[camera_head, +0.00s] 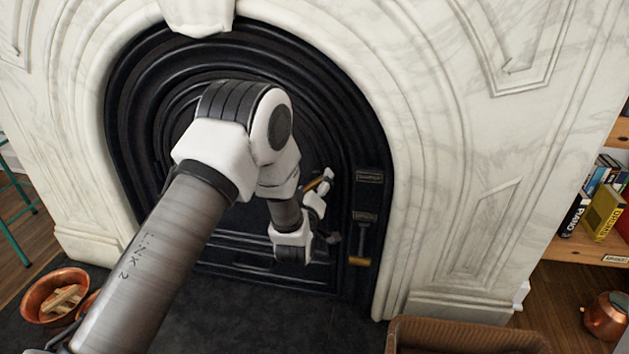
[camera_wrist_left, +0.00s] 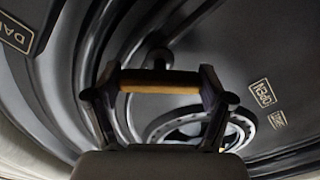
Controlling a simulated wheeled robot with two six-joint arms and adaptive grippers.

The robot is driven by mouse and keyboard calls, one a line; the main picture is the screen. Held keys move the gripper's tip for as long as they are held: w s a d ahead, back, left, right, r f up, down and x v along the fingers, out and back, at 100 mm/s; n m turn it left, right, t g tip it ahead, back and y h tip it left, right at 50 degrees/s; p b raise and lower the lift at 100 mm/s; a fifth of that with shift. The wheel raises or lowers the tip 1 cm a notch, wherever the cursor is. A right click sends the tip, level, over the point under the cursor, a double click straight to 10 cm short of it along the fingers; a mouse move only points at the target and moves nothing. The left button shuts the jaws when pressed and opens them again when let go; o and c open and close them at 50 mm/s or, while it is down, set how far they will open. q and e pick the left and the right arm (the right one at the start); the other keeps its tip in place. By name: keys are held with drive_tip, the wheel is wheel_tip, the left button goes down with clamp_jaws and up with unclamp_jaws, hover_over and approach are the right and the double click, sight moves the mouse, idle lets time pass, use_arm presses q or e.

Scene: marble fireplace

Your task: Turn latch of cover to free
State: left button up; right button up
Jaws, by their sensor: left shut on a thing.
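The black arched fireplace cover (camera_head: 305,100) fills the marble opening. My left arm reaches across it from the lower left. My left gripper (camera_head: 322,188) is at the cover's right side, and my own arm hides part of that area. In the left wrist view, the gripper's two dark fingers (camera_wrist_left: 160,82) are shut on the latch handle (camera_wrist_left: 160,88), a tan bar lying across between them. A dark stem shows just behind the bar. A small plate reading OPEN (camera_wrist_left: 261,92) is on the cover to the right, with a second small plate (camera_wrist_left: 278,118) below it. My right gripper is not in view.
A dark lever with a tan grip (camera_head: 360,261) and a label plate (camera_head: 369,177) are on the black frame right of my gripper. A round ringed fitting (camera_wrist_left: 190,128) lies behind the fingers. A copper bowl (camera_head: 45,315), a wicker basket (camera_head: 460,337) and a bookshelf stand around.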

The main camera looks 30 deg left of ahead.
use_arm(q)
drive_tip(key=n+p, duration=0.1)
drive_tip(key=n, duration=0.3)
drive_tip(key=shift+r+n, duration=0.1)
drive_tip(key=shift+n, duration=0.2)
drive_tip(key=n+p, duration=0.1)
drive_tip(key=n, duration=0.3)
drive_tip(key=shift+n+p, duration=0.3)
drive_tip(key=shift+p, duration=0.05)
drive_tip(key=o, duration=1.6)
drive_tip(key=v, duration=1.2)
